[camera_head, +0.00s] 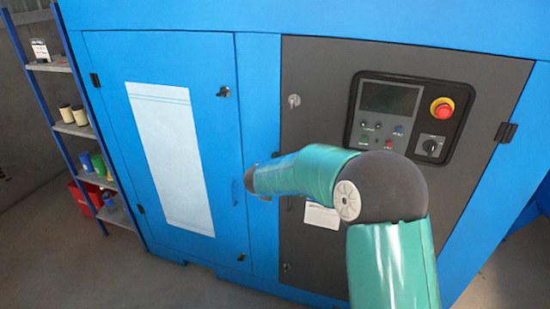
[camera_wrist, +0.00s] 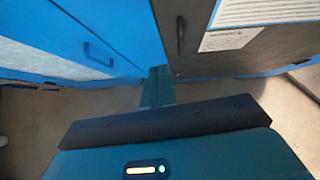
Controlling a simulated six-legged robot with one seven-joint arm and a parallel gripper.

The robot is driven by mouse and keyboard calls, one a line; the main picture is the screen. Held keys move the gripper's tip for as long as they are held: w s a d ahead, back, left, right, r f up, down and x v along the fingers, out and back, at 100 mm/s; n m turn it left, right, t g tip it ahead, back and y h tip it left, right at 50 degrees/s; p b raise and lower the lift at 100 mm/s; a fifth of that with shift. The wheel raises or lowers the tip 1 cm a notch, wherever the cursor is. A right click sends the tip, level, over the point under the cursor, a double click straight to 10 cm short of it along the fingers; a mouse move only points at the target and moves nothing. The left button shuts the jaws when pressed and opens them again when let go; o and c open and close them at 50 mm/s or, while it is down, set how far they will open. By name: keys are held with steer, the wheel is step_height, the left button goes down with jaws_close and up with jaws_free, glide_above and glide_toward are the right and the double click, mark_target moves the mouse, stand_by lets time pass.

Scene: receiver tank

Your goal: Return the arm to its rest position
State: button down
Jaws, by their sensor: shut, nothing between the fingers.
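My arm reaches up from the bottom right in the head view, bends at a dark round joint, and extends left in front of the cabinet. Its far end stops near the seam between the blue door and the grey panel; the gripper itself cannot be made out there. In the wrist view my gripper (camera_wrist: 157,88) shows as narrow teal fingers beyond a dark bar, shut together and empty. The fingers point toward the foot of the cabinet, and I see no contact with it.
A blue cabinet (camera_head: 258,130) stands close in front, with a grey panel (camera_head: 320,80) carrying a control unit and red emergency button (camera_head: 442,108). A door handle (camera_wrist: 180,35) shows in the wrist view. A shelf rack (camera_head: 75,130) stands left; floor (camera_head: 40,235) is open at lower left.

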step_height(320, 180, up, 13)
steer(key=s+n+t+y, duration=0.2)
steer(key=n+t+y, duration=0.1)
steer(key=n, duration=0.6)
steer(key=s+d+r+n+y, duration=0.3)
steer(key=s+r+n, duration=0.5)
steer(key=s+n, duration=0.3)
steer(key=s+d+f+n+g+h, duration=0.1)
steer(key=s+d+n+g, duration=0.1)
steer(key=s+d+n, duration=0.3)
steer(key=s+d+f+n+g+h, duration=0.2)
steer(key=s+d+n, duration=0.3)
steer(key=s, duration=0.8)
steer(key=s+d+f+n+g+h, duration=0.1)
steer(key=s+d+n, duration=0.3)
steer(key=s+n, duration=0.4)
steer(key=shift+s+d+f+g, duration=0.4)
steer(key=shift+s+f+g, duration=0.15)
steer(key=shift+s, duration=0.2)
